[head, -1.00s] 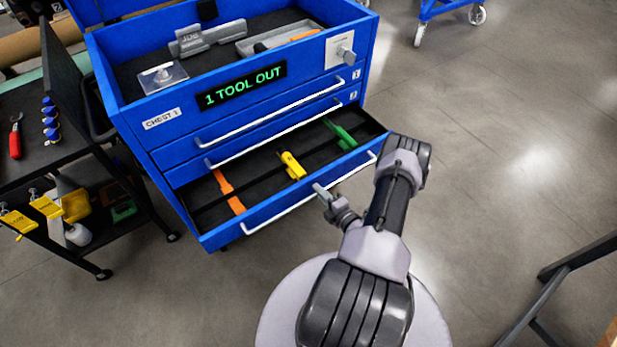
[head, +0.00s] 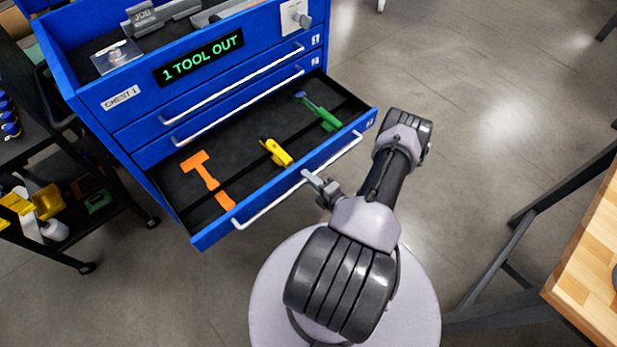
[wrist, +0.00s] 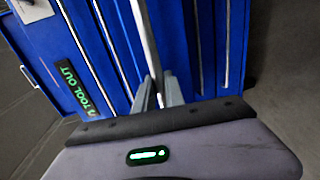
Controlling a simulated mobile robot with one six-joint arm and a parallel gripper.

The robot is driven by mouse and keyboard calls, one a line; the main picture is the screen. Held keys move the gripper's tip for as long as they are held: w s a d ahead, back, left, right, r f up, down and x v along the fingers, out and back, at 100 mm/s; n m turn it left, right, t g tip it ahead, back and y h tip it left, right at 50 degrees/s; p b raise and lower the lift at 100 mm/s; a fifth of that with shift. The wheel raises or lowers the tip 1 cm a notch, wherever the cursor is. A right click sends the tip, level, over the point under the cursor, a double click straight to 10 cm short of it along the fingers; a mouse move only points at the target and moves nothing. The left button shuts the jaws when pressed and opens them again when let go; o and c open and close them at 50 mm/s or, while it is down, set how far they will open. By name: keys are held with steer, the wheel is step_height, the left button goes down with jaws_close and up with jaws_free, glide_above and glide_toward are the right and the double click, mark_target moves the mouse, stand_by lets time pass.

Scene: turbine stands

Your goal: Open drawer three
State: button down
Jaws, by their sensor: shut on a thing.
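The bottom drawer (head: 198,238) of the blue chest (head: 150,133) is pulled well out. Inside it lie an orange tool (head: 206,180), a yellow tool (head: 275,152) and a green tool (head: 322,113) on a dark liner. My gripper (head: 308,178) is at the middle of this drawer's long white handle (head: 262,208), shut on it. In the wrist view, the two grey fingers (wrist: 158,95) close around the handle bar (wrist: 146,45). The two drawers above, with handles of their own (head: 240,108), are shut.
The chest's display (head: 198,57) reads "1 TOOL OUT". A dark cart (head: 40,165) with bins stands at the left. A wooden workbench (head: 590,255) is at the right edge. Open floor (head: 470,110) lies right of the chest.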

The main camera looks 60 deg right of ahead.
steer(key=shift+d, duration=0.1)
steer(key=c, duration=1.4)
jaws_free()
steer(key=p+v, duration=0.3)
steer(key=v, duration=1.4)
steer(key=shift+s+p, duration=0.15)
steer(key=shift+p, duration=0.15)
steer(key=shift+r, duration=0.15)
